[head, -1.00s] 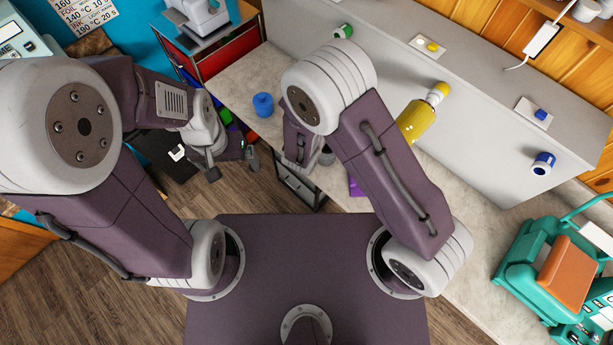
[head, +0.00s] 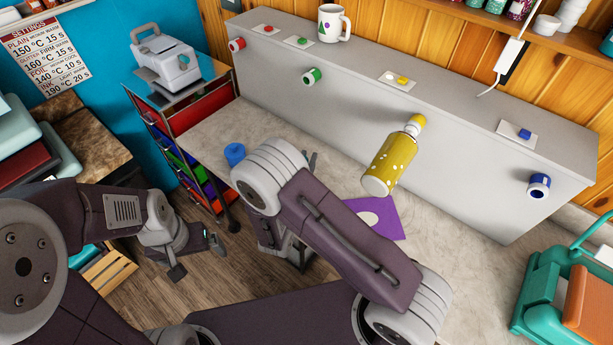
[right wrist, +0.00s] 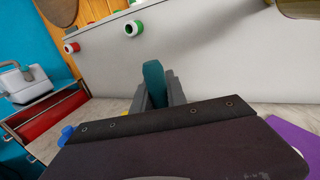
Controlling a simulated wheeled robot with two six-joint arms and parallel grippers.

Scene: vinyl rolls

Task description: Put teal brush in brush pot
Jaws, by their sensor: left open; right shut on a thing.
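The teal brush (right wrist: 154,84) shows in the right wrist view as a teal upright piece between the two fingers of my right gripper (right wrist: 157,96), which is shut on it. In the head view, grey fingertips of the right gripper (head: 311,160) show just past my arm, and the brush cannot be made out there. A small blue round container (head: 234,154) stands on the counter left of my right arm; it also shows at the lower left of the right wrist view (right wrist: 66,135). I cannot tell whether it is the brush pot. My left gripper (head: 197,257) is open and empty over the floor.
A yellow roll (head: 390,165) sticks out from the grey panel (head: 450,150) above a purple sheet (head: 372,218) on the counter. Green (head: 311,76), red (head: 237,44) and blue (head: 538,185) rolls line the panel. A mug (head: 333,22) stands on its top.

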